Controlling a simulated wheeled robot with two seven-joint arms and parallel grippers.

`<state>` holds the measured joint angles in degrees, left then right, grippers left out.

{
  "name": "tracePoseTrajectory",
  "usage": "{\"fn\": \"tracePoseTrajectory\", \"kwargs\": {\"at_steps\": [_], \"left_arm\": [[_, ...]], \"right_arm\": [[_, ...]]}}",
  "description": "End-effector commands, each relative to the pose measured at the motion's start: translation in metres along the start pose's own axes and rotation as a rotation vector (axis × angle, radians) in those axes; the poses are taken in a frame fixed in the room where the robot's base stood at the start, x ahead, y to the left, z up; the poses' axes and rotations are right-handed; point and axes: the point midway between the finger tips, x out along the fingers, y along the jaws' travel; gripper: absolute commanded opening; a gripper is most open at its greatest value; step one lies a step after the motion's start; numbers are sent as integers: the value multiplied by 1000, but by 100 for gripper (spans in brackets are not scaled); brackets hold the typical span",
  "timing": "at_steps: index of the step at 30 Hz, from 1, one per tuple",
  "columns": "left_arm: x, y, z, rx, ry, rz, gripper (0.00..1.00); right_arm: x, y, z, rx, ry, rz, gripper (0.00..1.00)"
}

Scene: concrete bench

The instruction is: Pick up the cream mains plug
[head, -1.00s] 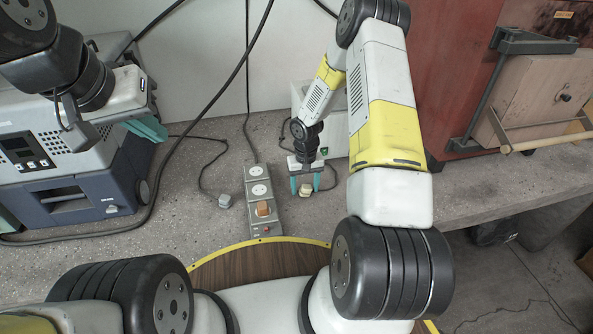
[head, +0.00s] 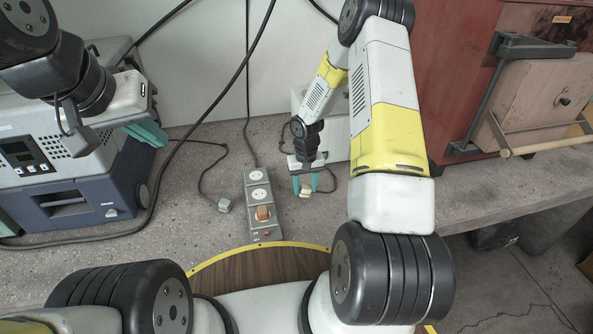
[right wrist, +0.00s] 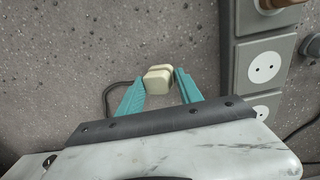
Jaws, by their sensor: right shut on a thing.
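The cream mains plug (head: 305,193) is between the teal fingertips of my right gripper (head: 305,186), just right of the socket strip in the head view. In the right wrist view the plug (right wrist: 158,80) sits between the two fingertips (right wrist: 160,84), and my right gripper is shut on it. Its dark cord shows at the left. I cannot tell whether the plug touches the bench. My left gripper (head: 148,132) is over the grey instrument at the left; its fingers overlap, so its opening is unclear.
A grey socket strip (head: 257,178) with an orange-brown plug (head: 263,213) stands close left of my right gripper. A grey plug (head: 225,206) lies further left. A grey-blue instrument (head: 80,205) fills the left, a red cabinet (head: 455,60) the right. Loose cables cross the bench.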

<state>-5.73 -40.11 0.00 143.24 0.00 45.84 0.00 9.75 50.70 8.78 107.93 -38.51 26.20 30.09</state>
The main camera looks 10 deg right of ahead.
Motion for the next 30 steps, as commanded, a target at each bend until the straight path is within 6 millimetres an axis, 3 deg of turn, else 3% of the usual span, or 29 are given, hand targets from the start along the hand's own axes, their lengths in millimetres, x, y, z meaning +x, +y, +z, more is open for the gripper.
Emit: {"fn": "tracePoseTrajectory", "kwargs": {"at_steps": [3, 19, 24, 30], "left_arm": [[0, 0, 0, 0, 0, 0, 0], [0, 0, 0, 0, 0, 0, 0], [0, 0, 0, 0, 0, 0, 0], [0, 0, 0, 0, 0, 0, 0]], "right_arm": [[-19, 0, 0, 0, 3, 0, 0], [-28, -46, 123, -6, -1, 1, 0], [-29, -53, 143, -3, -1, 0, 0], [-30, -55, 153, 0, -5, 2, 0]]}}
